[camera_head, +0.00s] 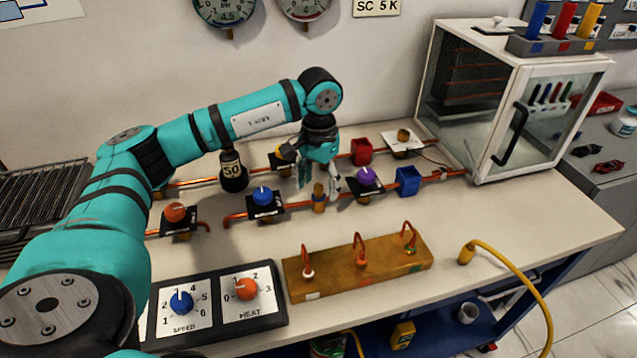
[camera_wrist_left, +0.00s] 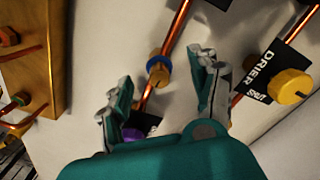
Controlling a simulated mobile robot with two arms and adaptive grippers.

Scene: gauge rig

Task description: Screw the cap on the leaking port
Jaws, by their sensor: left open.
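My left gripper (camera_head: 318,181) is open, its fingers pointing down over the rear part of the bench. In the left wrist view the open left gripper (camera_wrist_left: 163,75) has a brass fitting (camera_wrist_left: 158,68) with a blue band showing between its fingers, on a copper pipe. In the head view a brass fitting (camera_head: 319,199) stands just below the gripper, between the blue and purple knobs. I cannot tell whether the fingers touch it. A small brass piece (camera_head: 403,136) sits on a white plate at the back right; I cannot tell if it is the cap. No leak is discernible.
Near the gripper are a blue knob (camera_head: 262,196), a purple knob (camera_head: 366,175) and a yellow knob (camera_wrist_left: 290,86) marked DRIER. Red (camera_head: 361,151) and blue (camera_head: 408,181) cups stand to the right. A wooden block (camera_head: 370,267) with copper tubes lies in front. A glass-doored cabinet (camera_head: 468,60) stands at right.

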